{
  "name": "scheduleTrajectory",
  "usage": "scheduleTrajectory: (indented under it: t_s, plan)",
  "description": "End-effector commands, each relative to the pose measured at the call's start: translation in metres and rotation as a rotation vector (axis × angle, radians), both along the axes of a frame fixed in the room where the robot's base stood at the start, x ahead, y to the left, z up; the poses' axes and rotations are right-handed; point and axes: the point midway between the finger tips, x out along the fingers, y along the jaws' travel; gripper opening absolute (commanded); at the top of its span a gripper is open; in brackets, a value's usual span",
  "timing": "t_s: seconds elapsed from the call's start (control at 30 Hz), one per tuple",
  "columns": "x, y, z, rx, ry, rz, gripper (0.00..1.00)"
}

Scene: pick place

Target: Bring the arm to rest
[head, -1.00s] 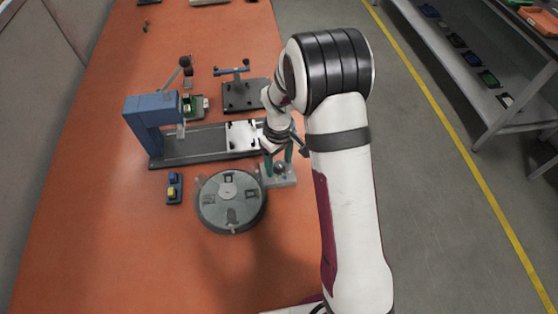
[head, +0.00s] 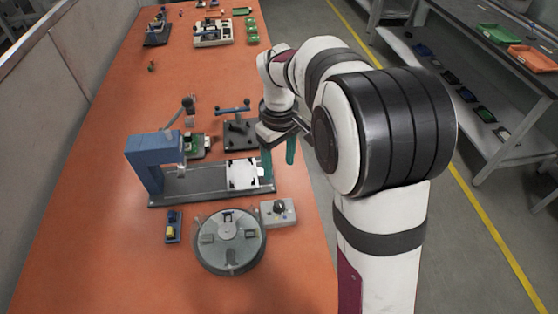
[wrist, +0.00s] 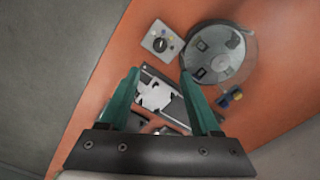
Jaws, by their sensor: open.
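My gripper (head: 278,158) hangs over the right edge of the orange bench (head: 90,255) in the head view, its green fingers pointing down. In the wrist view my gripper (wrist: 168,95) shows two green fingers spread wide, with nothing held between them. Below and between the fingers lies a white plate (wrist: 155,96) on the rail of the blue press (head: 145,155). The fingers appear raised clear of the bench.
A round grey turntable (head: 229,255) and a grey control box (head: 279,212) stand near the press. A dark fixture (head: 240,135) stands behind the rail. A blue-and-yellow block (head: 172,228) lies at left. Shelving (head: 490,120) stands across the aisle.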

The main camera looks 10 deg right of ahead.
Motion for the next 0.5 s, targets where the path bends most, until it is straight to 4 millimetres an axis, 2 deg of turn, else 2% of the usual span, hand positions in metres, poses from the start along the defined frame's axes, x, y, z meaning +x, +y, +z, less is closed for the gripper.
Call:
scheduleTrajectory:
  t_s: [0.27, 0.33, 0.37, 0.43, 0.47, 0.5]
  plan:
    - [0.000, 0.000, 0.000, 0.000, 0.000, -0.002, 0.64]
    - [-0.010, -0.001, 0.007, 0.006, -0.001, -0.041, 0.64]
    - [-0.021, -0.002, 0.013, 0.012, -0.001, -0.082, 0.64]
    - [-0.063, -0.004, 0.033, 0.035, 0.005, -0.239, 0.64]
    - [-0.086, -0.005, 0.041, 0.047, 0.010, -0.324, 0.64]
    - [-0.118, -0.005, 0.047, 0.064, 0.021, -0.442, 0.64]
